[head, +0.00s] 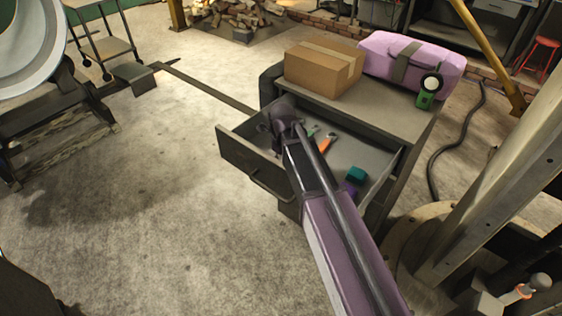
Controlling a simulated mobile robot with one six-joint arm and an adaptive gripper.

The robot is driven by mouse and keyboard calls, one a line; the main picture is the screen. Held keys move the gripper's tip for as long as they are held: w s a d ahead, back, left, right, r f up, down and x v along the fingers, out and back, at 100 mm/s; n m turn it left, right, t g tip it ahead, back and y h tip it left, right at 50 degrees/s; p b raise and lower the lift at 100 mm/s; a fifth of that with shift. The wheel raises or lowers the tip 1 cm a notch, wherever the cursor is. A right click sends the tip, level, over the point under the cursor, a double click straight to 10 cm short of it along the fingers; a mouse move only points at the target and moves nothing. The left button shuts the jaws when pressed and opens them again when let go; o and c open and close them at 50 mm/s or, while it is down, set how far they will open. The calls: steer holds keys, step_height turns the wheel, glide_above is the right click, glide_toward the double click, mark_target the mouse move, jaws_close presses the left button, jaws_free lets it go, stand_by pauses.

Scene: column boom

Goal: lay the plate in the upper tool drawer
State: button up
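The upper tool drawer (250,155) is pulled open from the grey cabinet (400,120), its front facing left. Inside lie an orange-handled tool (327,143), a teal block (356,174) and a purple block (350,190). My arm reaches from the bottom of the picture over the drawer. My gripper (268,126) is at the arm's dark end, over the drawer's far left part. Its fingers are too small and dark to tell open from shut. I cannot make out the plate; the arm hides part of the drawer.
A cardboard box (322,68), a pink case (411,62) and a green object with a round dial (427,92) stand on the cabinet top. A dark hose (437,160) lies on the floor at right. The floor left of the drawer is mostly clear.

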steer(key=shift+f, duration=0.1)
steer(key=o, duration=1.3)
steer(key=shift+c, duration=0.2)
step_height(320, 180, up, 12)
steer(key=p, duration=1.2)
steer(key=shift+d, duration=0.1)
